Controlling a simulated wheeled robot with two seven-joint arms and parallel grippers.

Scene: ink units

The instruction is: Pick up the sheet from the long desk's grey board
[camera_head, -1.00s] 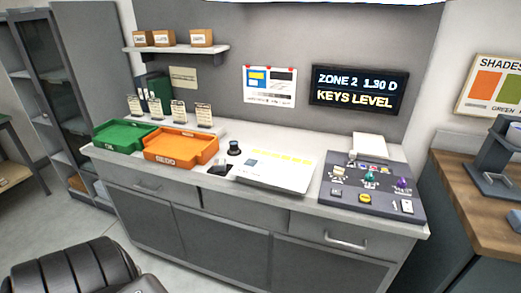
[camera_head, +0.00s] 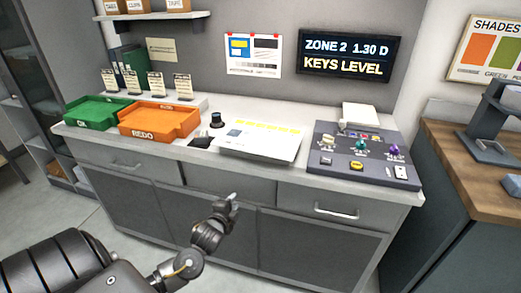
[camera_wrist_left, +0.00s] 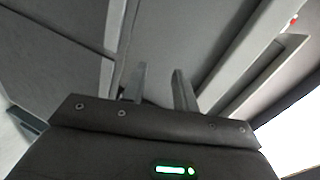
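A white printed sheet (camera_head: 262,146) with yellow marks and a small grey square lies flat on the long desk (camera_head: 290,172), left of the dark control panel. I cannot make out a separate grey board under it. My left gripper (camera_head: 233,198) is in front of the desk's drawer fronts, below the top and apart from the sheet. In the left wrist view my left gripper (camera_wrist_left: 161,84) has its two fingers apart with nothing between them. The sheet is not visible there. My right gripper is not in view.
Green (camera_head: 96,112) and orange (camera_head: 158,121) trays stand left of the sheet, with a black knob (camera_head: 216,121) between. The grey control panel (camera_head: 335,170) with several coloured knobs is at right. A pinned poster (camera_head: 254,55) and a screen (camera_head: 349,56) hang behind.

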